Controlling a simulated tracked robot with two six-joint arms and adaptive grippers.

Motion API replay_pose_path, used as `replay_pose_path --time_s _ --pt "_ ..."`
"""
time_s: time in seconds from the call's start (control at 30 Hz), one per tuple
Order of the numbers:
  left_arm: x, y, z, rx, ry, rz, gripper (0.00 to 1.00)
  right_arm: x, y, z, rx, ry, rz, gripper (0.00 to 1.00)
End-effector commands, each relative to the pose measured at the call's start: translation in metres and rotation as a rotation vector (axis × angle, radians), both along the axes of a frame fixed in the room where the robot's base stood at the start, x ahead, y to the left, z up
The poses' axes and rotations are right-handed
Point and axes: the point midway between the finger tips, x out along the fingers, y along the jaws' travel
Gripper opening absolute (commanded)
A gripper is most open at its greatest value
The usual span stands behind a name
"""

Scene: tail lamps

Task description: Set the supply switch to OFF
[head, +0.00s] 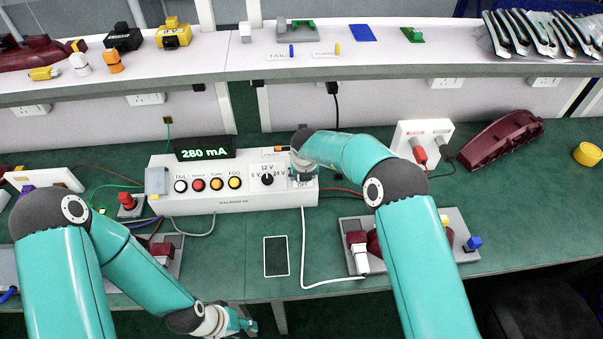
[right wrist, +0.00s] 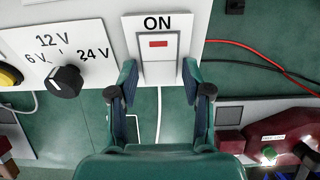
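The supply box (head: 225,207) stands on the green bench, with a lit display (head: 205,154) reading 280 mA. Its supply switch (right wrist: 158,72) is a white rocker at the right end of the panel. A red mark shows on the rocker's upper part, with ON printed above. The word OFF shows at its lower end in the head view. My right gripper (right wrist: 158,85) is open and empty, its fingers at either side of the rocker's lower part; contact cannot be told. In the head view the right gripper (head: 303,172) partly hides the switch. My left gripper (head: 240,325) hangs low at the bench's front edge; its opening is unclear.
Left of the switch are a voltage knob (right wrist: 66,80) and several round buttons (head: 198,184). A white socket box (head: 422,142) with red and black plugs and a maroon lamp housing (head: 500,140) lie right. A lamp fixture (head: 450,240) and a white cable (head: 303,255) lie in front.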

Motion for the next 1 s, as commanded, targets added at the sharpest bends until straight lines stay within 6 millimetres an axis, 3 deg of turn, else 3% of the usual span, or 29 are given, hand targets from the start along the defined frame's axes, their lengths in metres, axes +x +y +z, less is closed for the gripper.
replay_pose_path --time_s 0.03,0.2,0.27,0.37,0.7,1.0 --pt "0.000 0.000 0.000 0.000 0.000 0.000 0.40 0.000 0.000 0.000 0.000 0.000 0.000 0.35" --pt "0.000 0.000 0.000 0.000 0.000 0.000 0.40 0.000 0.000 0.000 0.000 0.000 0.000 0.07" --pt "0.000 0.000 0.000 0.000 0.000 0.000 0.40 0.000 0.000 0.000 0.000 0.000 0.000 0.00" --pt "0.000 0.000 -0.004 0.000 0.000 0.000 0.40 0.000 0.000 -0.001 -0.001 -0.006 0.000 0.00" --pt "0.000 0.000 -0.043 0.000 0.000 0.000 0.40 -0.002 -0.001 -0.005 -0.003 -0.115 -0.001 0.01" --pt "0.000 0.000 -0.042 0.000 0.000 0.000 0.40 -0.002 0.000 -0.002 -0.001 -0.126 0.000 0.00"
